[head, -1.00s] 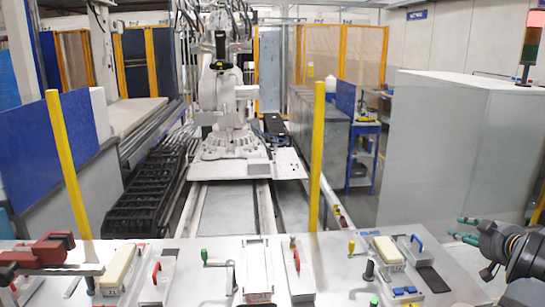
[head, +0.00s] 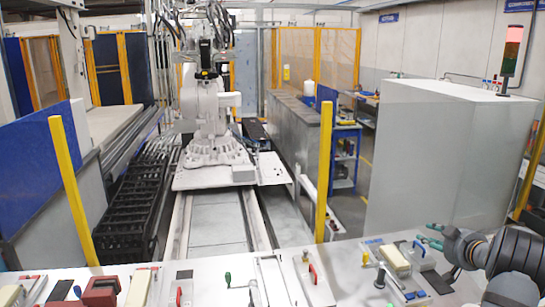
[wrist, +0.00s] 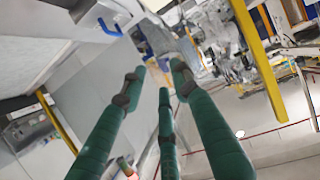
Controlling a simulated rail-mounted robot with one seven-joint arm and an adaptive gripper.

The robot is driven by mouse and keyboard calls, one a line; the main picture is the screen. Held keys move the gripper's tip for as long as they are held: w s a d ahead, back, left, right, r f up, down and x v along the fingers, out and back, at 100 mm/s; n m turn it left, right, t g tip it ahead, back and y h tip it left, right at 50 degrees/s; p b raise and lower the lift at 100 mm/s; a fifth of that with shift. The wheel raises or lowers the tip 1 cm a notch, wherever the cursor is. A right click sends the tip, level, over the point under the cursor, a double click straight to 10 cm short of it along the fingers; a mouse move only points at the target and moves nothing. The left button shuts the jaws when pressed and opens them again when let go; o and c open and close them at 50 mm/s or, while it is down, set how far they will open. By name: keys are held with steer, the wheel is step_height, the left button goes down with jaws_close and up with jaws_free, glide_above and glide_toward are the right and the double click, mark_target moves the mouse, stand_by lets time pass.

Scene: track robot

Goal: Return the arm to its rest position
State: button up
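My arm comes in from the right edge of the head view. My gripper (head: 431,236) has green fingers and points left, over the right end of the work table (head: 340,255). In the wrist view the three green fingers (wrist: 160,85) reach forward, spread apart, with nothing held between them. The gripper appears close above a block with a blue handle (head: 419,247); I cannot tell the exact gap.
A cream block (head: 396,262) and a red-handled block (head: 312,274) stand on the table. A red vise (head: 100,291) is at the left. Yellow posts (head: 327,170) rise behind the table. A tall grey cabinet (head: 430,150) stands behind my gripper. The central rail (head: 220,225) is clear.

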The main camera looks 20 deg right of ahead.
steer(key=w+f, duration=0.2)
steer(key=w+a+f+p, duration=0.1)
steer(key=w+f, duration=0.1)
steer(key=w, duration=0.1)
steer(key=w+a+f+p, duration=0.1)
steer(key=w+f, duration=0.2)
steer(key=shift+a, duration=0.15)
steer(key=shift+f+p, duration=0.3)
steer(key=shift+f, duration=0.15)
steer(key=shift+a, duration=0.1)
